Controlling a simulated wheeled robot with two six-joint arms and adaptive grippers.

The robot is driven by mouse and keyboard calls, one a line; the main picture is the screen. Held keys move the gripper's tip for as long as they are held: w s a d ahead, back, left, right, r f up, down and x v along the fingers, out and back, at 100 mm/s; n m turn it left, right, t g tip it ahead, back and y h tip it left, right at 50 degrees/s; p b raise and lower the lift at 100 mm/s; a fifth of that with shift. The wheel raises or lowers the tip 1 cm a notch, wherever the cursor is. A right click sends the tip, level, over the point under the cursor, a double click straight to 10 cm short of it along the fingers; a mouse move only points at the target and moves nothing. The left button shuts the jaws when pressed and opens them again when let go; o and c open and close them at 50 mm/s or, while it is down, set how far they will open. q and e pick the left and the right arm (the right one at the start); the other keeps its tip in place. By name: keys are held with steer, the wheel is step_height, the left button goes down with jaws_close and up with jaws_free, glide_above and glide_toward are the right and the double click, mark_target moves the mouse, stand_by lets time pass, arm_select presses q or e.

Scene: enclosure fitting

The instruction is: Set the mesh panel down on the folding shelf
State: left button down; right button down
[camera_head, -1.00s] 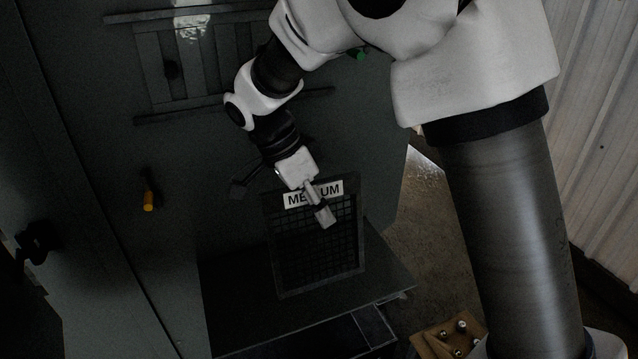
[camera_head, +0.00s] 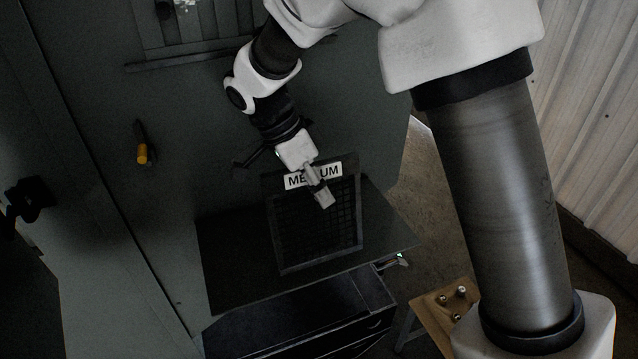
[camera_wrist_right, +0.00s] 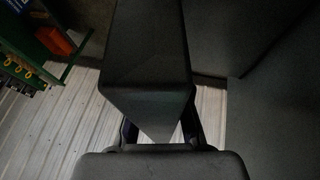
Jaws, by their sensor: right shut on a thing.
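The mesh panel (camera_head: 315,224) is a dark framed grid with a white label reading "MEDIUM", partly covered by my fingers. My right gripper (camera_head: 318,190) is shut on its upper edge. The panel hangs roughly upright over the dark folding shelf (camera_head: 233,262), in front of the grey enclosure wall. Whether its lower edge touches the shelf I cannot tell. In the right wrist view a large dark surface, likely the panel (camera_wrist_right: 148,60), fills the middle between the fingers (camera_wrist_right: 160,132). My left gripper is not in view.
A dark drawer-like box (camera_head: 300,315) sits under the shelf. A wooden board with knobs (camera_head: 446,305) is at lower right. A yellow-tipped handle (camera_head: 142,153) and a black latch (camera_head: 28,197) are on the left. A green rack (camera_wrist_right: 55,45) shows in the wrist view.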

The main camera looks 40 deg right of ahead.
steer(key=shift+f+b, duration=0.3)
steer(key=shift+f, duration=0.45)
steer(key=shift+a, duration=0.1)
steer(key=shift+c, duration=1.2)
jaws_free()
step_height(320, 180, up, 5)
steer(key=p, duration=0.4)
steer(key=shift+s+f, duration=0.1)
steer(key=shift+f, duration=0.05)
steer(key=shift+r, duration=2.2)
